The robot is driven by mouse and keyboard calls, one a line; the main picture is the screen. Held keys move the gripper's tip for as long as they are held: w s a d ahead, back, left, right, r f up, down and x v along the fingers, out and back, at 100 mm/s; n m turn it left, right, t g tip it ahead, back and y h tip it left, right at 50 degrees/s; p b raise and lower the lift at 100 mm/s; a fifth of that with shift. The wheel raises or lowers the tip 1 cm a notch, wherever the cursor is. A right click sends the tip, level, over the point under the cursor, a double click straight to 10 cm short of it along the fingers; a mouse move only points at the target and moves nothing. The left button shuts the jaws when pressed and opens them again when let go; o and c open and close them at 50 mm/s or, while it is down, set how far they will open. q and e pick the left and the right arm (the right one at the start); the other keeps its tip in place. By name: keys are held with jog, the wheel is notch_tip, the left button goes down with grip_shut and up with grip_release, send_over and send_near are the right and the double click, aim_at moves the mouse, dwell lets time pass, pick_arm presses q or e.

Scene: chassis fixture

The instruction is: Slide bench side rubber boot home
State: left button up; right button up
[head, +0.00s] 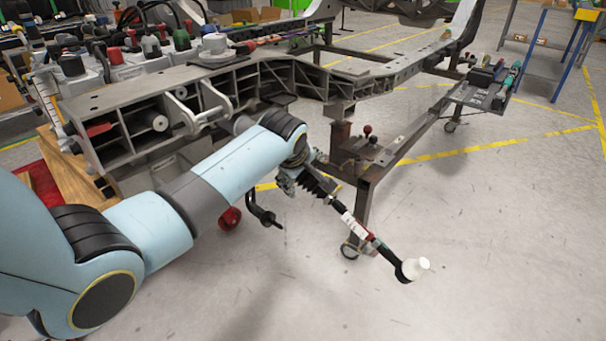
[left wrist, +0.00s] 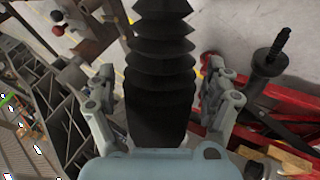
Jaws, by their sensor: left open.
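The black bellows rubber boot (head: 318,184) sits on a rod that slants down to the right, beyond my left arm's end. In the left wrist view the boot (left wrist: 158,75) fills the middle, its ribs narrowing in steps. My left gripper (head: 303,177) is open, with one finger on each side of the boot; in the wrist view a gap shows on both sides. The rod (head: 362,232) carries a white label and ends in a black joint with a white cap (head: 416,267). The boot's near end is hidden by my gripper. My right gripper is out of view.
The grey ribbed chassis beam (head: 270,80) runs behind my left arm, on a brown steel stand (head: 362,185). Tools and parts crowd the bench (head: 110,65) at the upper left. A small tray (head: 485,90) stands at right. The lower right floor is clear.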

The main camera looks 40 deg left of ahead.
pick_arm(q)
jog(key=c, duration=1.7)
jog(key=a+r+p, duration=0.1)
jog(key=a, duration=0.1)
jog(key=a+r+p, duration=0.1)
jog(key=a, duration=0.1)
jog(key=a+r+p, duration=0.1)
jog(key=a+p, duration=0.1)
jog(key=shift+w+r, duration=0.15)
jog(key=shift+w, duration=0.15)
jog(key=shift+a, duration=0.4)
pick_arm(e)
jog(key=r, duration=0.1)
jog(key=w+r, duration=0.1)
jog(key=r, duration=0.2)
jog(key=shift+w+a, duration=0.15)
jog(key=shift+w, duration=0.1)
pick_arm(q)
jog(key=o, duration=1.7)
jog(key=v, duration=1.2)
